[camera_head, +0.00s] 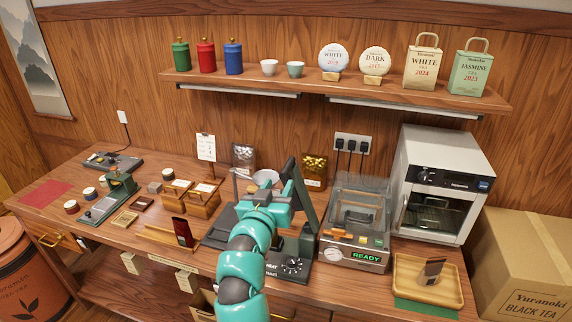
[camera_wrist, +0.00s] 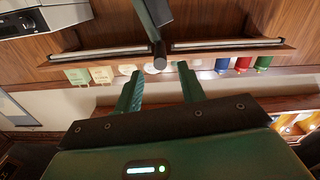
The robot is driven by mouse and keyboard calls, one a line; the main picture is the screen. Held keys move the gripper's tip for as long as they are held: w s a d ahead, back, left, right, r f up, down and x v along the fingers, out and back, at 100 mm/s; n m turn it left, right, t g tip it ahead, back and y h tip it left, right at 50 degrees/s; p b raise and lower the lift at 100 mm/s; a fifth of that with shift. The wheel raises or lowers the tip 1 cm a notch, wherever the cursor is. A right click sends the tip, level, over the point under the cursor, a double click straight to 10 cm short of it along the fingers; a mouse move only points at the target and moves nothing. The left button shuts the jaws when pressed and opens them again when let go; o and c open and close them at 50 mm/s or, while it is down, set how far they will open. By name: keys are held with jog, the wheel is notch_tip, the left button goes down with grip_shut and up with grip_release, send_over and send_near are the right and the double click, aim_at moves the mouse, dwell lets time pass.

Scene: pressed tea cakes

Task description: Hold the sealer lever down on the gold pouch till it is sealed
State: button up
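The dark sealer, with a dial and the word HEAT on its base (camera_head: 292,266), stands mid-counter, partly covered by my teal arm. Its dark lever (camera_head: 302,197) appears raised and tilted. In the wrist view, a dark bar with a round end, seemingly the lever (camera_wrist: 153,22), reaches in between my fingertips. My gripper (camera_wrist: 159,80) is open, with a gap on both sides of the bar. In the head view my arm hides the fingers.
A vacuum machine (camera_head: 357,215) reading READY stands right of the sealer, with a steel oven (camera_head: 445,180) beyond. A wooden tray (camera_head: 410,277) is at front right. A silver pouch (camera_head: 243,157) stands at the back. A shelf (camera_head: 330,90) with tins and tea packs hangs above.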

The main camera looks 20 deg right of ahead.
aim_at(286, 170)
jog(key=p+x, duration=0.2)
jog(key=x, duration=0.5)
jog(key=shift+w+d+p, duration=0.2)
jog(key=shift+w+p, duration=0.1)
jog(key=shift+p, duration=0.05)
grip_shut()
